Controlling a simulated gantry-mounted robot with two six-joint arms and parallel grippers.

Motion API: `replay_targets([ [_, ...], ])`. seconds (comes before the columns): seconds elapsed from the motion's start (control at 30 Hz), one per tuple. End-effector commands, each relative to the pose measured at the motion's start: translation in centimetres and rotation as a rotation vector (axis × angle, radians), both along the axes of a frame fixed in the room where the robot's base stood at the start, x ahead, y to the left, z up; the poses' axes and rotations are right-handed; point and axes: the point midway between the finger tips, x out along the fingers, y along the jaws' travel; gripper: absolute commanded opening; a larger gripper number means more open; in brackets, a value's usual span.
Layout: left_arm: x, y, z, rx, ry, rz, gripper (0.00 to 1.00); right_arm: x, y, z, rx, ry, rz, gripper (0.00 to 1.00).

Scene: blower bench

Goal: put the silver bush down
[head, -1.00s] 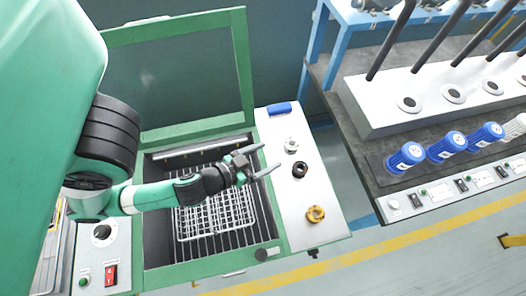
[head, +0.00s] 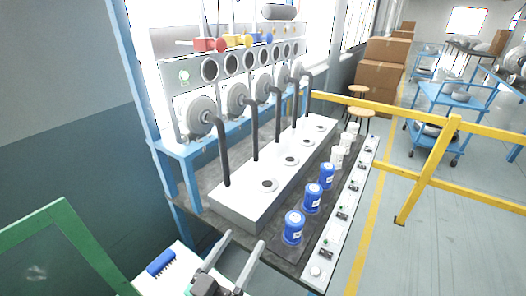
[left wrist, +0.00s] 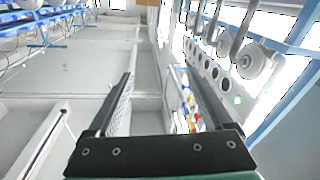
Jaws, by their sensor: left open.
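My left gripper (head: 245,238) is at the bottom of the head view, its two fingers spread and nothing seen between them. In the left wrist view the fingers (left wrist: 158,75) also stand apart, with only distant background beyond them. The silver bush cannot be made out in either view now. Only a corner of the white side shelf (head: 138,284) shows, beside my left gripper, with a blue brush (head: 161,263) on it. My right gripper is not in view.
A dark bench carries a white block (head: 240,203) with upright black pipes. Several blue-and-white canisters, including one (head: 293,228) near the front, stand along it. A green frame (head: 62,230) is at lower left. A yellow railing (head: 430,165) stands at right.

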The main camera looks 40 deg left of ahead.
Motion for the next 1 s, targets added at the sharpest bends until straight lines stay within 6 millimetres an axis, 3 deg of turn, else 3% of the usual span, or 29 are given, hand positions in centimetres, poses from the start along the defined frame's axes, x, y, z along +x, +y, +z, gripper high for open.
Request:
replay_targets([
  [0.03, 1.9, -1.0, 5.2, 0.016, -0.109, -0.04, 0.85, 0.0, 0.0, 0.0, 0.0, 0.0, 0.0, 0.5],
  [0.1, 3.4, -2.5, 11.8, 0.052, -0.239, -0.094, 0.85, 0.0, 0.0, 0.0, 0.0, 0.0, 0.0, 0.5],
  [0.2, 3.6, -4.6, 21.4, 0.117, -0.425, -0.161, 0.85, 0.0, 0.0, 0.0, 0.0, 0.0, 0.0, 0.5],
  [0.3, 2.0, -6.3, 29.2, 0.185, -0.582, -0.208, 0.85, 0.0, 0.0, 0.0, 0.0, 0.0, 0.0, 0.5],
  [0.4, 0.2, -7.4, 34.0, 0.237, -0.684, -0.234, 0.85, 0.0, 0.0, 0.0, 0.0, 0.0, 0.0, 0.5],
  [0.53, -0.9, -8.0, 36.3, 0.267, -0.736, -0.246, 0.85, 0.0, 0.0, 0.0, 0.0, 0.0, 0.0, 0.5],
  [0.6, -1.0, -8.0, 36.5, 0.268, -0.739, -0.246, 0.91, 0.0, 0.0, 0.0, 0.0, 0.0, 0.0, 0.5],
  [1.0, -0.7, -8.0, 36.2, 0.316, -0.722, -0.223, 0.91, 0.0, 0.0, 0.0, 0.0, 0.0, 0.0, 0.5],
])
